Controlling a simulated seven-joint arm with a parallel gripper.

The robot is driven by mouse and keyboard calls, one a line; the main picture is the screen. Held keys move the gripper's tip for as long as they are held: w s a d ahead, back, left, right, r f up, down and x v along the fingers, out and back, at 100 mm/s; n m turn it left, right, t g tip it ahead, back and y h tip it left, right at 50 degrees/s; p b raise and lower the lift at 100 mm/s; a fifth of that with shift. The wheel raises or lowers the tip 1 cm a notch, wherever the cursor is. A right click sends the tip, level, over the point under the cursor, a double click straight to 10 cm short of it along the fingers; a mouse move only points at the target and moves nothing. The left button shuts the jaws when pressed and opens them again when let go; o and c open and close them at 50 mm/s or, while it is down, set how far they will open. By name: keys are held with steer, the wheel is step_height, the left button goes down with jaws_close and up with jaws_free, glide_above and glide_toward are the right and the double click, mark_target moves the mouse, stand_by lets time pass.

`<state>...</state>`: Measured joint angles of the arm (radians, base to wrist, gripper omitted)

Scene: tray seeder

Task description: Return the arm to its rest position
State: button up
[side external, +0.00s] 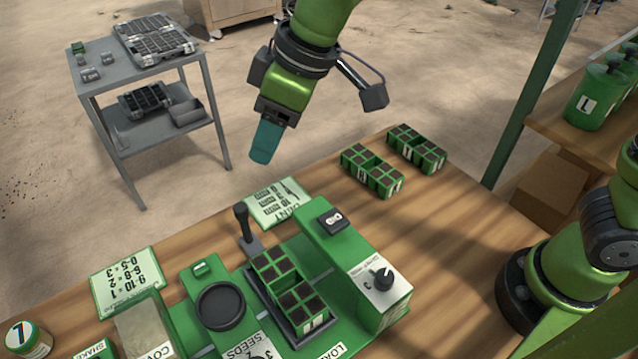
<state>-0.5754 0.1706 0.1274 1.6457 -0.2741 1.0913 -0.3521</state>
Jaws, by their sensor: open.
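My gripper (266,141) hangs in the air at the upper middle of the side external view, above the far edge of the wooden workbench. Its teal fingers point down, and one hides the other from this side. I see nothing held between them. The green tray seeder (345,252) stands on the bench below, with a black lever, a black button and a dial. A green cell tray (288,287) filled with dark soil sits in the seeder's loading place. My gripper is well apart from all of these.
Two more soil-filled trays, one nearer (372,170) and one farther (416,148), stand on the bench (455,235). A grey cart (150,150) stands behind left. A green post (530,95) and bottle shelf rise at right.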

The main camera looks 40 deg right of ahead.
steer(key=s+d+m+t, duration=0.1)
steer(key=s+d+m, duration=0.3)
steer(key=d, duration=0.5)
steer(key=s+d+m+t, duration=0.1)
steer(key=s+d+m, duration=0.2)
steer(key=d, duration=0.6)
steer(key=s+d+m+t+h, duration=0.1)
steer(key=s+d+m, duration=0.3)
steer(key=d, duration=0.5)
steer(key=shift+s+f+m+t, duration=0.35)
steer(key=shift+f+m+t, duration=0.15)
steer(key=shift+m, duration=0.3)
steer(key=shift+a, duration=0.1)
